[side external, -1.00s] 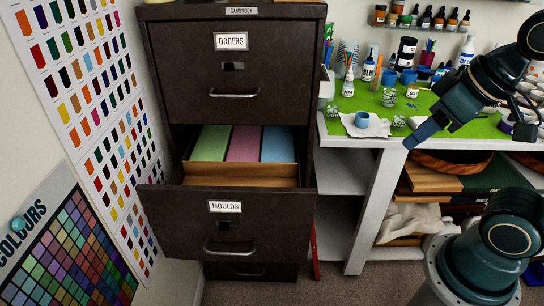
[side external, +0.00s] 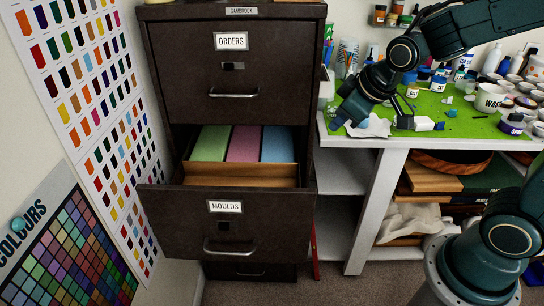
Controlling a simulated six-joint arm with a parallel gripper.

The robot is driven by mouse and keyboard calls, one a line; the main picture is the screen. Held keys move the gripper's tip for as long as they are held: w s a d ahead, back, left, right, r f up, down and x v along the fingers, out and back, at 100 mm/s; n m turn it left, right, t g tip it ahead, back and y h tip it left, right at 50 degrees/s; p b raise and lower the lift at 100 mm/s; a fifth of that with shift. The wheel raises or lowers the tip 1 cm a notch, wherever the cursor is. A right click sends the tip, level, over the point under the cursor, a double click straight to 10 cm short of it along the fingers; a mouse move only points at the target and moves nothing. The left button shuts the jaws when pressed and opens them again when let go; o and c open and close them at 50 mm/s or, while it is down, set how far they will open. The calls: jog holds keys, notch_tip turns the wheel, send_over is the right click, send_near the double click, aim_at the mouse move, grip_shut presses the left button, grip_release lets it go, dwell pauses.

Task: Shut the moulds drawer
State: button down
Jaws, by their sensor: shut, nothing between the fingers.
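The moulds drawer (side external: 180,225) is the lower large drawer of the dark brown filing cabinet (side external: 310,70). It stands pulled well out, with its bar handle (side external: 222,253) at the front and a "MOULDS" label. Green, pink and blue folders (side external: 243,143) show inside, behind a tan divider (side external: 240,172). My gripper (side external: 340,121) is shut and empty, pointing down and left over the left end of the green-topped bench. It is up and to the right of the drawer and apart from it. Its fingertips are small and partly blend with the bench items.
The "ORDERS" drawer (side external: 228,85) above is shut. The green bench top (side external: 470,127) holds several jars, bottles and cups, with a white cloth or dish (side external: 372,127) close to my wrist. A colour chart (side external: 95,110) lines the left wall. Space before the drawer front looks clear.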

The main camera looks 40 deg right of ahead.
aim_at(277, 156)
jog(key=w+f+n, duration=0.2)
jog(key=w+f, duration=0.4)
jog(key=f, duration=0.4)
jog(key=w+f+n+t, duration=0.1)
jog(key=w+f+n, duration=0.1)
jog(key=w+f, duration=0.5)
notch_tip(277, 156, down, 3)
jog(key=shift+r+n, duration=0.1)
jog(key=shift+n, duration=0.3)
jog(key=shift+x, duration=5)
jog(key=shift+d, duration=0.2)
jog(key=w+d, duration=0.6)
jog(key=shift+w+d, duration=0.25)
jog(key=shift+d, duration=0.05)
jog(key=shift+r, duration=0.1)
